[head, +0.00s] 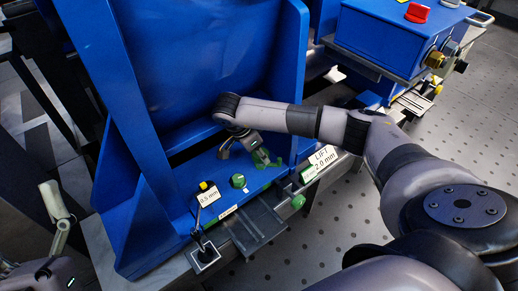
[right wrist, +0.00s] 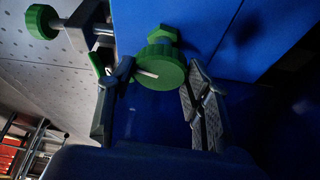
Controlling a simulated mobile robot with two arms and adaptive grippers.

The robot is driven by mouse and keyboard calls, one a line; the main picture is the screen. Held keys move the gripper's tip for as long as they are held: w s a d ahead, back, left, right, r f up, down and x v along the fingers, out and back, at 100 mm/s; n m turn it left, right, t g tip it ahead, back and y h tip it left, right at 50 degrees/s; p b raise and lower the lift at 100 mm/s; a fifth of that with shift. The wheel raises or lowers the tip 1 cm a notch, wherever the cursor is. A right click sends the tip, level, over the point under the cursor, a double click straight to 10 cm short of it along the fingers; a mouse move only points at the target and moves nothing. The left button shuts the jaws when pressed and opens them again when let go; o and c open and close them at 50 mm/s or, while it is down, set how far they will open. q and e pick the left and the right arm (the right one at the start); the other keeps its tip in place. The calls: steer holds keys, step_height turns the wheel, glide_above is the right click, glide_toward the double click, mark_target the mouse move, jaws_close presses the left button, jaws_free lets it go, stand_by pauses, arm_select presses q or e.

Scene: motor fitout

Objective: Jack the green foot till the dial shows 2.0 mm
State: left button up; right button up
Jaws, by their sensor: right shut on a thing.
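My right gripper (head: 250,150) reaches down to the blue base flange and is shut on the green foot (head: 265,160). In the right wrist view, the green foot (right wrist: 160,70) shows as a round knob with a white mark and a hex part, between the fingers of the right gripper (right wrist: 157,88). A small tag reading 0.5 mm (head: 208,196) stands by the dial stand (head: 205,256) at the flange's front corner. A white sign (head: 322,158) reads LIFT 2.0 mm. My left gripper (head: 56,215) is at the far left, away from the foot; its jaw state is unclear.
Another green knob (head: 238,181) sits on the flange, left of my right gripper. A green side knob (head: 298,202) sticks out at the front edge. A blue box (head: 395,35) with a red button stands at the upper right. Perforated floor (head: 345,220) lies clear in front.

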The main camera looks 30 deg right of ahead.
arm_select(q)
steer(key=shift+w+d+f+g+y, duration=0.15)
steer(key=shift+w+f+g+y, duration=0.35)
steer(key=shift+w+f+g, duration=0.5)
arm_select(e)
steer(key=shift+m+g, duration=0.4)
steer(key=shift+m, duration=0.5)
arm_select(q)
steer(key=shift+w, duration=0.1)
arm_select(e)
steer(key=shift+f, duration=0.1)
steer(key=o, duration=1.1)
steer(key=shift+o, duration=0.2)
